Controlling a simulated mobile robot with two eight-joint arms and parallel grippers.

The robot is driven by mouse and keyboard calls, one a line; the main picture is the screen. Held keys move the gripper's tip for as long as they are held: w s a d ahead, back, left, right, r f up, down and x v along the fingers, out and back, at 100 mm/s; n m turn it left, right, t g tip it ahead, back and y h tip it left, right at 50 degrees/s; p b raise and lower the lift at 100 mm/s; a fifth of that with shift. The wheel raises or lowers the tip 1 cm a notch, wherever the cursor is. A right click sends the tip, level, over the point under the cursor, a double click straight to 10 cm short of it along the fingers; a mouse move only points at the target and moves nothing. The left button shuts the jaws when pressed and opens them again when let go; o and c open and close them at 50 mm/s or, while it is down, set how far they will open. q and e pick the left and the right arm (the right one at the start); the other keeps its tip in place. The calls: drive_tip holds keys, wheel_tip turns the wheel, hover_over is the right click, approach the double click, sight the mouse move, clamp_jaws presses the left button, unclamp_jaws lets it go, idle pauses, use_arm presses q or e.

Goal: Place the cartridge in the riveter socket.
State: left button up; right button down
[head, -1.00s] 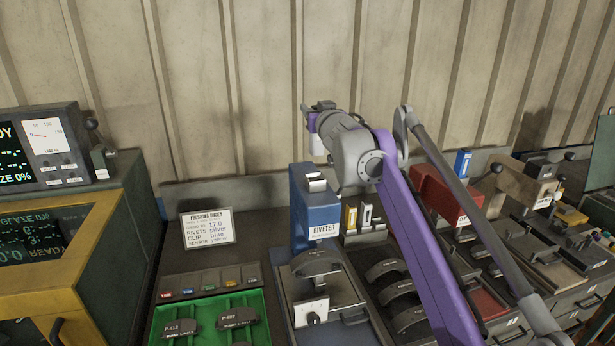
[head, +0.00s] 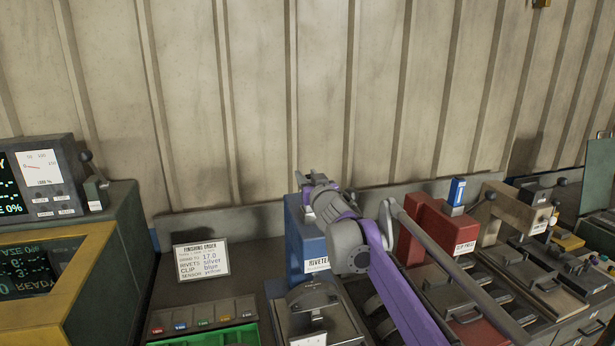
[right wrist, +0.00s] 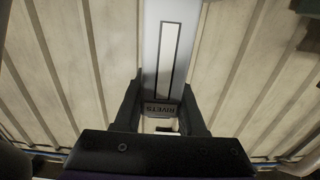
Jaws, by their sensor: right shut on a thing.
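The silver-white rivet cartridge (right wrist: 165,45), marked RIVETS, is between the two dark fingers of my right gripper (right wrist: 163,95) in the right wrist view. The fingers are shut on its sides. In the head view my right gripper (head: 308,187) is at the top of the blue riveter (head: 304,240), and the arm covers part of the riveter. The socket is hidden there, so I cannot tell whether the cartridge touches it or sits in it. My left gripper is not in view.
An order sign (head: 202,260) stands left of the riveter and lists silver rivets. The red clip press (head: 430,225) stands close on the right, with a blue cartridge (head: 457,191) on top. A yellow-framed machine (head: 75,290) is at the left.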

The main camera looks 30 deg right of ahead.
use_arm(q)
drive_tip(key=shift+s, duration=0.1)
use_arm(e)
drive_tip(key=shift+f, duration=0.1)
drive_tip(key=c, duration=0.9)
unclamp_jaws()
drive_tip(key=shift+f, duration=0.15)
drive_tip(key=shift+c, duration=0.2)
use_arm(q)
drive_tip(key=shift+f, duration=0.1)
use_arm(e)
drive_tip(key=o, duration=0.5)
drive_tip(key=shift+c, duration=0.2)
drive_tip(key=shift+r, duration=0.25)
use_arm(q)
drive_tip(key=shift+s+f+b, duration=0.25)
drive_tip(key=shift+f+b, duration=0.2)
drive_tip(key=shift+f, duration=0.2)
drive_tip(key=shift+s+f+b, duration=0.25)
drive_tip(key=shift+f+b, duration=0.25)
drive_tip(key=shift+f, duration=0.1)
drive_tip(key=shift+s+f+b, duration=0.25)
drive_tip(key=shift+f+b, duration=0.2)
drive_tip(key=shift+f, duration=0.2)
use_arm(e)
drive_tip(key=v, duration=1.2)
drive_tip(key=shift+s+f, duration=0.1)
